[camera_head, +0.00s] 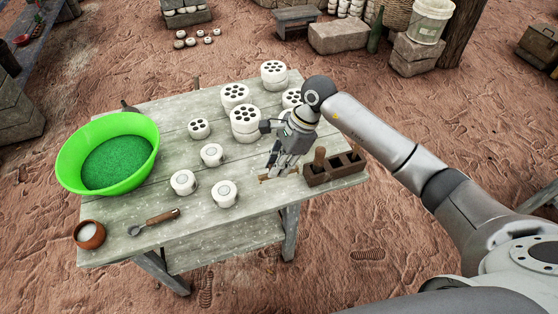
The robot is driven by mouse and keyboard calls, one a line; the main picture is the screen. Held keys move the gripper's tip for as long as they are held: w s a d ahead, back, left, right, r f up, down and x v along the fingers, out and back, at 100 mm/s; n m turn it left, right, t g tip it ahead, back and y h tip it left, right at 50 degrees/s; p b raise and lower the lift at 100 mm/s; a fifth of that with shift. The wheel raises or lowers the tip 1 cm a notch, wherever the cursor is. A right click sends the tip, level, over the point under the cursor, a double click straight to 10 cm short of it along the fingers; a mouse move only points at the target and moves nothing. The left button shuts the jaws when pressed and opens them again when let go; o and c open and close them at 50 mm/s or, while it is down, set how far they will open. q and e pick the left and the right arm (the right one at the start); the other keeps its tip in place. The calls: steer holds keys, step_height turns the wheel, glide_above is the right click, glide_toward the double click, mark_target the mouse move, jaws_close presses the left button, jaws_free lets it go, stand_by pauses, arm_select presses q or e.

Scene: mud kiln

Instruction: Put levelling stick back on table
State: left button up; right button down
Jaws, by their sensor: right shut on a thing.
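The levelling stick (265,177) is a thin, short brown stick at the right part of the wooden table (150,232). My right gripper (277,171) points down over the table and is shut on the stick, which is seen partly behind the fingers. The stick is at or just above the tabletop; I cannot tell whether it touches. My left gripper is not in view.
A dark wooden holder (335,174) with upright handles stands just right of my right gripper. White perforated cylinders (235,94) and smaller white pots (225,193) stand on the table. A green basin (107,152), a clay bowl (89,235) and a wooden-handled tool (153,222) are at left.

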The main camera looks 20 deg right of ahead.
steer(key=shift+a+f, duration=0.15)
steer(key=shift+f, duration=0.5)
steer(key=shift+f+b, duration=1.35)
steer(key=shift+f, duration=0.85)
steer(key=shift+f+b, duration=1.15)
steer(key=shift+f, duration=0.15)
steer(key=shift+f+b, duration=0.2)
steer(key=shift+b, duration=0.15)
steer(key=c, duration=1.3)
jaws_free()
steer(key=o, duration=0.6)
